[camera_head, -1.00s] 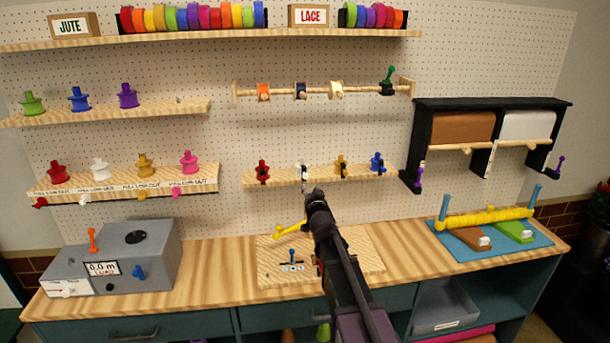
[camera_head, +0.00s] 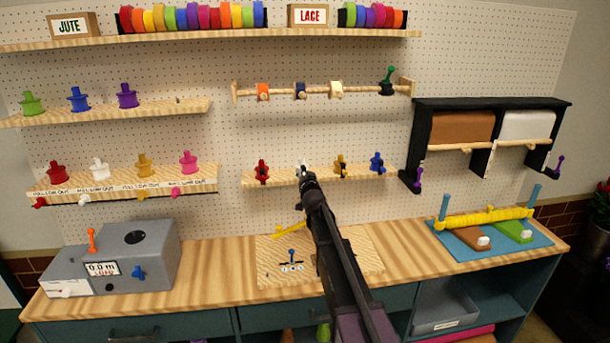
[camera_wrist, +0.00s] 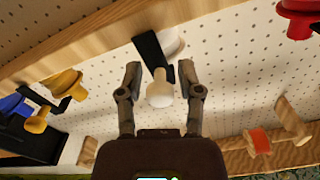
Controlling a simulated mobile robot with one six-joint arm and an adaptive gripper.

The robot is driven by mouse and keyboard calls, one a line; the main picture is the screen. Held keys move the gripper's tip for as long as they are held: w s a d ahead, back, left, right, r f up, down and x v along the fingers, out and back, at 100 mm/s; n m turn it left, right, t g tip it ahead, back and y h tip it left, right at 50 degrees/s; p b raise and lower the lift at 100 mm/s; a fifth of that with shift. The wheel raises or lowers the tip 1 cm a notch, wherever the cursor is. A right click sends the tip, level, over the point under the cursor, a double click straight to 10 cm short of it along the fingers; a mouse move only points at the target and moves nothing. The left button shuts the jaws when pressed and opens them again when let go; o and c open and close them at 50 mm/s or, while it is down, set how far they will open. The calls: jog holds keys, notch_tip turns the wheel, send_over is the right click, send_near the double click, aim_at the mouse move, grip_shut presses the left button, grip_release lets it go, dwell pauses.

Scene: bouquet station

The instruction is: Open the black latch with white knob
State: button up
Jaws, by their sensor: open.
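In the wrist view, the white knob (camera_wrist: 160,94) shows between the two fingers of my gripper (camera_wrist: 160,78). The black latch (camera_wrist: 150,55) runs from behind the knob across a white spool (camera_wrist: 173,43). My gripper is open, with a finger on either side of the knob; I cannot tell whether either touches it. In the head view, my gripper (camera_head: 306,180) is at the small middle shelf (camera_head: 270,182), in front of the white spool's place. It hides most of the white spool and its latch there.
On the same shelf, a red spool (camera_head: 262,171) stands to the left, and a yellow (camera_head: 341,165) and a blue spool (camera_head: 377,161) to the right. A rod with ribbon rolls (camera_head: 318,90) hangs above. The workbench (camera_head: 215,267) lies below.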

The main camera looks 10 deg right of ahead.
grip_shut()
jog(key=shift+d, duration=0.15)
